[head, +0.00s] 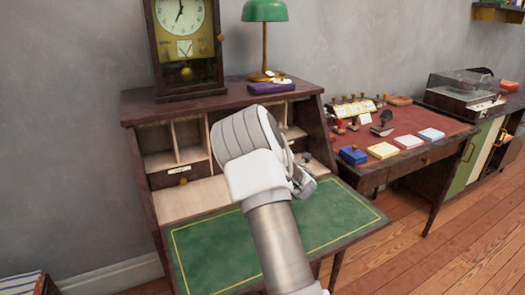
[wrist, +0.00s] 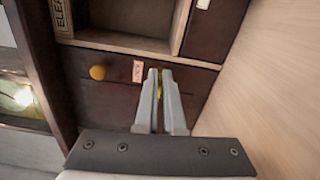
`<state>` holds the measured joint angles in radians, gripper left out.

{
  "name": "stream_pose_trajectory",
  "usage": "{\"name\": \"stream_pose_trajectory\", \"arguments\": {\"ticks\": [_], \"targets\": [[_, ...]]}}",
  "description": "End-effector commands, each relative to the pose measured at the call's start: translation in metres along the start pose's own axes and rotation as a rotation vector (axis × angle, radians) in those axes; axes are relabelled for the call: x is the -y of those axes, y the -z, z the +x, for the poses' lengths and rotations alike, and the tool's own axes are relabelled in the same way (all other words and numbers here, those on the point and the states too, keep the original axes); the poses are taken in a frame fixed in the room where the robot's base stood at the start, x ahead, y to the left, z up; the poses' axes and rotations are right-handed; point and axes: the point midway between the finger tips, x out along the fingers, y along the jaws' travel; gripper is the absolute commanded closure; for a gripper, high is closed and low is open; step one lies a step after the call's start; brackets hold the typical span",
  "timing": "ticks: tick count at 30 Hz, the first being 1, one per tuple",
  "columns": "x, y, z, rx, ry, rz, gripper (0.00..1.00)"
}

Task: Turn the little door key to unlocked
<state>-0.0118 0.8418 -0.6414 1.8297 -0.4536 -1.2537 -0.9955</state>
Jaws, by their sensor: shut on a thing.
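The little door is a dark wooden panel (wrist: 108,100) in the wrist view, with a round brass knob (wrist: 98,72) and a small pink label (wrist: 138,71). To the right of the label, my gripper (wrist: 159,72) is shut on a small yellow brass key (wrist: 160,86). Only a sliver of the key shows between the fingers, so its turn angle cannot be told. In the head view my arm covers the door, the key and my fingertips.
The desk (head: 130,107) has open pigeonholes and a green writing surface (head: 215,255) below my arm. A clock (head: 183,65) and a green lamp (head: 264,12) stand on top. A red-topped table (head: 440,122) stands to the right. A pale wooden wall (wrist: 270,80) lies close right of my fingers.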

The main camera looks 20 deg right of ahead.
Motion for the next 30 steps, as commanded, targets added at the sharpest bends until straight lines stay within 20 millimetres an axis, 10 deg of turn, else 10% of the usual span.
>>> {"name": "stream_pose_trajectory", "arguments": {"ticks": [23, 30], "targets": [[0.001, 0.0008, 0.0002, -0.002, 0.0, 0.105, 1.0], [0.0012, 0.0006, 0.0001, -0.001, 0.0, 0.104, 0.64]]}}
